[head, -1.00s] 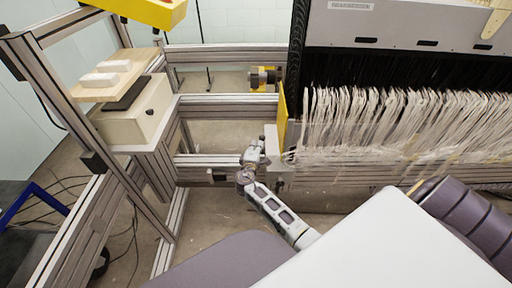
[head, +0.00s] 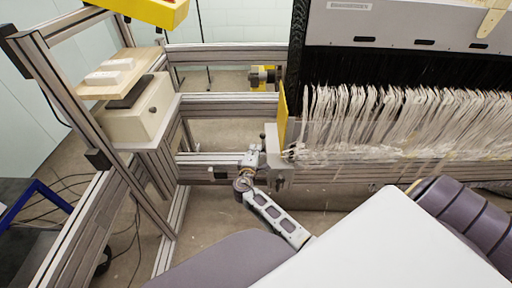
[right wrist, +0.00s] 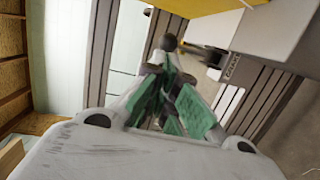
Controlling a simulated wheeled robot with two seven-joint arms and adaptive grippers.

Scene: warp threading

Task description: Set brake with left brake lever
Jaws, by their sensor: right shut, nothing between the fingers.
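The left brake lever shows in the right wrist view as a dark ball knob (right wrist: 168,42) on a black arm reaching right to a grey box (right wrist: 255,40) marked with a brake label. In the head view, its small dark knob (head: 262,137) stands beside the grey box (head: 273,160) at the loom's left end. My right gripper (head: 254,156) is just below and in front of the knob. In the right wrist view its green-padded fingers (right wrist: 172,95) are closed together and empty, with the knob past their tips. Whether they touch it I cannot tell. My left gripper is not in view.
A yellow plate (head: 282,118) stands above the brake box. White warp threads (head: 390,120) hang to the right. Aluminium frame rails (head: 220,105) run behind and left of my gripper. A beige box (head: 135,115) sits on the left shelf. Open floor lies between the left frame and my arm.

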